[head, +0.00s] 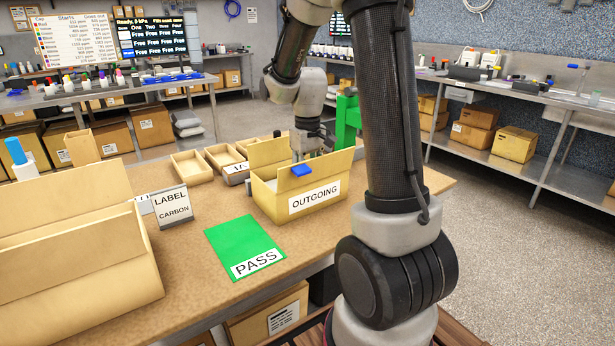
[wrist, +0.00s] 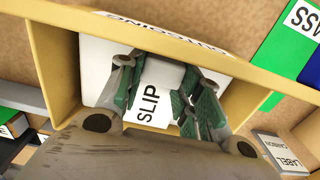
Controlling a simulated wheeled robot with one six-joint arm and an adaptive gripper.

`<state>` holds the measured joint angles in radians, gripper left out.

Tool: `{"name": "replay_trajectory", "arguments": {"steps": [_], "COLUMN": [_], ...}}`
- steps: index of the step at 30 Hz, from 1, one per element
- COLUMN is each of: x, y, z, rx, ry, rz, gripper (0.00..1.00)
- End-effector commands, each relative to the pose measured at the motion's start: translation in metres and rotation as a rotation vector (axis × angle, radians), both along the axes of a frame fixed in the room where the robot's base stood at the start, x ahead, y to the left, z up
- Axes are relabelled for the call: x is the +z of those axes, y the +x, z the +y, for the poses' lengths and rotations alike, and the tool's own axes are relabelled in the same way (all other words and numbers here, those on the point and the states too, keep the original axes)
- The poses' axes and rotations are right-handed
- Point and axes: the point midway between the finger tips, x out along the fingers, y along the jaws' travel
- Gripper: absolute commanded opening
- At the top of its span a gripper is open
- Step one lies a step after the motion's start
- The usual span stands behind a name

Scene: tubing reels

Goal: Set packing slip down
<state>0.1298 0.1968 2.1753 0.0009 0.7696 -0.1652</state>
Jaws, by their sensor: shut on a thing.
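The packing slip (wrist: 148,105), a white piece marked SLIP, shows between my fingers in the wrist view. My gripper (wrist: 158,88) is shut on it, with green-padded fingers on either side. In the head view my gripper (head: 304,150) points down into the open carton marked OUTGOING (head: 315,200). The carton's walls (wrist: 240,72) surround the fingers in the wrist view. White surface shows around the slip inside the carton; I cannot tell whether the slip touches it. The slip is not clear in the head view. A small blue piece (head: 302,170) shows at the carton's near wall.
A green PASS mat (head: 240,245) lies left of the carton. A LABEL CARBON sign (head: 172,207) stands behind it. A large open carton (head: 80,250) fills the left of the bench. Shallow wooden trays (head: 189,166) lie behind. A green upright (head: 347,122) stands close behind the carton.

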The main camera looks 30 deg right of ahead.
Motion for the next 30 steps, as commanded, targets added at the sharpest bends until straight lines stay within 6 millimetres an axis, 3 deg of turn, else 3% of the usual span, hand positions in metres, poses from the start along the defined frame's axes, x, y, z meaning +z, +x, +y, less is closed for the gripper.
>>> {"name": "replay_trajectory", "arguments": {"steps": [11, 12, 15, 16, 26, 30], "x": [-0.005, -0.006, -0.005, -0.005, -0.003, 0.013], "y": [0.000, 0.000, 0.000, 0.000, 0.000, 0.001], "z": [0.000, 0.000, 0.000, 0.000, 0.000, 0.000], "rx": [0.000, 0.000, 0.000, 0.000, 0.000, 0.000], "ry": [0.000, 0.000, 0.000, 0.000, 0.000, -0.001], "rz": [0.000, -0.001, -0.001, -0.001, -0.001, -0.004], "gripper": [0.22, 0.36, 0.55, 0.56, 0.56, 0.56]}}
